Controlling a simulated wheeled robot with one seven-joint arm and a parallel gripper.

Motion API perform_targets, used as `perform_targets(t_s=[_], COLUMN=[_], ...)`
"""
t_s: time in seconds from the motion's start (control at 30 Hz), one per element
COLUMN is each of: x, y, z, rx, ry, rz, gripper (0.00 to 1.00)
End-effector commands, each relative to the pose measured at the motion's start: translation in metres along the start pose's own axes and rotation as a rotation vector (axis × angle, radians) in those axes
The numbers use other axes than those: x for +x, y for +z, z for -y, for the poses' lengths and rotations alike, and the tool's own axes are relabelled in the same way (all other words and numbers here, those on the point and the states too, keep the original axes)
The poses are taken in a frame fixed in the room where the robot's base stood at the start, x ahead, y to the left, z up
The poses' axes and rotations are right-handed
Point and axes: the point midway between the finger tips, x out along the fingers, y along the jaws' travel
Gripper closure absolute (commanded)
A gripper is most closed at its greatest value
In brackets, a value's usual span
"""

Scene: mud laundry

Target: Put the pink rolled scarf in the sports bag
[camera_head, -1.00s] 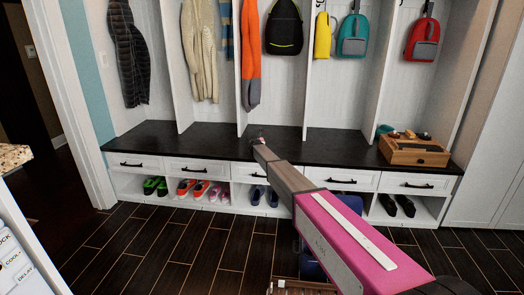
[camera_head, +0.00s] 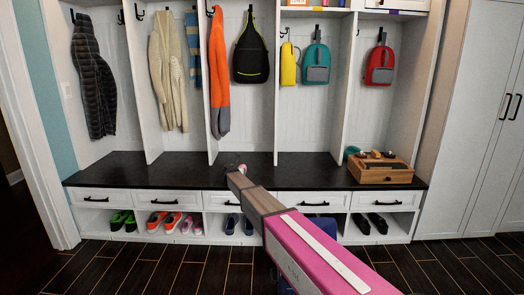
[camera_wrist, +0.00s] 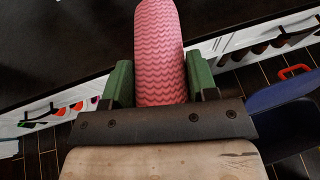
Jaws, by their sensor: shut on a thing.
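The pink rolled scarf (camera_wrist: 160,45) has a wavy ribbed pattern. In the wrist view it stands between the two green fingers of my gripper (camera_wrist: 160,82), which is shut on it. In the head view my arm hides most of that area.
The black bench top (camera_head: 130,168) is mostly bare. A wooden box (camera_head: 382,174) with small items stands at its right end. Coats and bags hang behind, including a black backpack (camera_head: 252,55). Several shoes, such as the black pair (camera_head: 370,223), fill the cubbies below. Tall white cabinets (camera_head: 480,110) stand at right.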

Motion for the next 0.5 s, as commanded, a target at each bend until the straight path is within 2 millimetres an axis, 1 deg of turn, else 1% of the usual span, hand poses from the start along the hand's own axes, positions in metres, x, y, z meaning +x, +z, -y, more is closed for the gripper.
perform_targets(t_s=[0.03,0.07,0.1,0.27,0.3,0.37,0.4,0.47,0.5], x=[-0.022,-0.03,-0.041,-0.086,-0.098,-0.116,-0.128,-0.147,-0.16], y=[-0.002,-0.003,-0.004,-0.008,-0.009,-0.012,-0.013,-0.016,-0.018], z=[0.029,0.042,0.06,0.127,0.144,0.169,0.184,0.208,0.225], rx=[0.012,0.019,0.028,0.07,0.08,0.095,0.105,0.12,0.131], ry=[-0.029,-0.046,-0.071,-0.164,-0.189,-0.224,-0.247,-0.283,-0.308], rz=[-0.002,-0.003,-0.004,-0.009,-0.01,-0.01,-0.009,-0.009,-0.009], gripper=[0.73,0.73,0.73,0.73,0.73,0.73,0.73,0.73,0.73])
